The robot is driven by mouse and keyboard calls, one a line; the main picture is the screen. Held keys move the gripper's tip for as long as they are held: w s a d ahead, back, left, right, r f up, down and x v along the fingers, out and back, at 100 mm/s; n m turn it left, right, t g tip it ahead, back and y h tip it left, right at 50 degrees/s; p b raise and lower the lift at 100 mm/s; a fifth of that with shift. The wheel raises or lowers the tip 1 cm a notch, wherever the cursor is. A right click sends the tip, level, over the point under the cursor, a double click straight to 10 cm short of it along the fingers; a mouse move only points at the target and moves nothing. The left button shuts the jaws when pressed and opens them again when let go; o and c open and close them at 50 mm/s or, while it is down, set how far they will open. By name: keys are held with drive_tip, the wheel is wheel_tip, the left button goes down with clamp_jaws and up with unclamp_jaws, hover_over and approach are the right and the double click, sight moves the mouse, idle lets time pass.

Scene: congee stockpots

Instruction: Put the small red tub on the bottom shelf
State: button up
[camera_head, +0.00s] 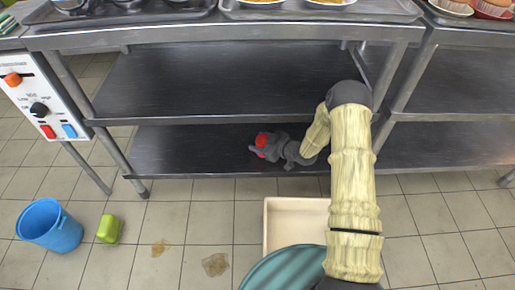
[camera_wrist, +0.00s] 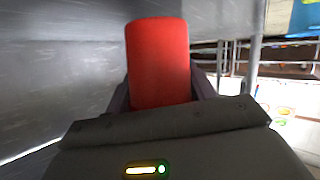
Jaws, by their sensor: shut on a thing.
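The small red tub (camera_head: 262,141) is between the fingers of my gripper (camera_head: 258,146), just above or on the bottom shelf (camera_head: 190,150) of the steel table; I cannot tell whether it touches the shelf. In the wrist view the red tub (camera_wrist: 158,62) stands upright relative to my gripper (camera_wrist: 160,95), which is shut on it. The tub's lower part is hidden behind the gripper body. My arm reaches in under the middle shelf from the right.
The middle shelf (camera_head: 215,80) is bare and close above my gripper. The bottom shelf is clear on both sides. A table leg (camera_head: 105,150) stands at the left. A blue bucket (camera_head: 50,226), a green block (camera_head: 109,229) and a cream tray (camera_head: 280,222) are on the floor.

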drive_tip(key=shift+w+a+b, duration=0.25)
drive_tip(key=shift+a+b, duration=0.1)
drive_tip(key=shift+w+a+f+b, duration=0.15)
drive_tip(key=shift+f+b, duration=1.25)
drive_tip(key=shift+f, duration=0.3)
drive_tip(key=shift+f, duration=0.2)
drive_tip(key=o, duration=1.1)
drive_tip(key=shift+r, duration=0.1)
